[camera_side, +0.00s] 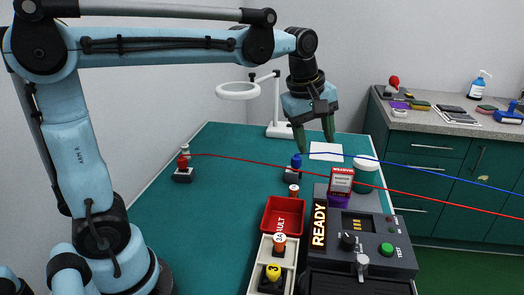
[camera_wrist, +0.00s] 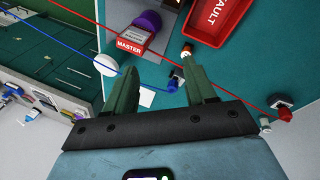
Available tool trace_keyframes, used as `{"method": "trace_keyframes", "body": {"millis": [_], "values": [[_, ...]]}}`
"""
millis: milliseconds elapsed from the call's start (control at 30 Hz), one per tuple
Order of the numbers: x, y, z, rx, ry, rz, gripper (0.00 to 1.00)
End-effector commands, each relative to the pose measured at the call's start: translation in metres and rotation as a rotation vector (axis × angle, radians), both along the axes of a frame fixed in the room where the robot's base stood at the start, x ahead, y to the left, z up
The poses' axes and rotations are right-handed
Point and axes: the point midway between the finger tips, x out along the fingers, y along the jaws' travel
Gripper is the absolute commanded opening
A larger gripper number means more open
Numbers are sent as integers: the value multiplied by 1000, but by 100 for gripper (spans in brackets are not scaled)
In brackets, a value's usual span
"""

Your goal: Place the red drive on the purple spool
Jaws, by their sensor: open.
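The red drive (camera_side: 341,180) is a small upright red box with a white label, marked MASTER in the wrist view (camera_wrist: 131,41). It stands on top of the purple spool (camera_side: 339,206), beside the test console. The spool shows as a round purple shape behind the drive in the wrist view (camera_wrist: 149,20); the drive covers part of it. My gripper (camera_side: 314,138) is open and empty, above the back of the green table, behind and left of the drive in the side view. In the wrist view my gripper (camera_wrist: 162,72) has nothing between its fingers.
A blue-topped block (camera_side: 296,163) and red-topped block (camera_side: 183,165) have cables crossing the scene. A red FAULT tray (camera_side: 283,215), a pale rack (camera_side: 253,272) and a console (camera_side: 376,243) fill the front right. The table's left middle is clear.

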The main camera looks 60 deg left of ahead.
Motion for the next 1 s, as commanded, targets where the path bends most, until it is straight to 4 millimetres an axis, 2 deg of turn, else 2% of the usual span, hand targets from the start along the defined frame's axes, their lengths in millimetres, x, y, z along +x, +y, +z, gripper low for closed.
{"method": "trace_keyframes", "body": {"millis": [33,167,300,500,700,1000], "values": [[-15,2,-3,31,-30,-99,55],[-46,5,-14,138,-111,-383,55],[-78,7,-33,278,-190,-676,55],[-110,10,-63,468,-266,-997,55],[-122,11,-77,561,-290,-1134,55],[-122,11,-77,568,-291,-1146,55]]}}
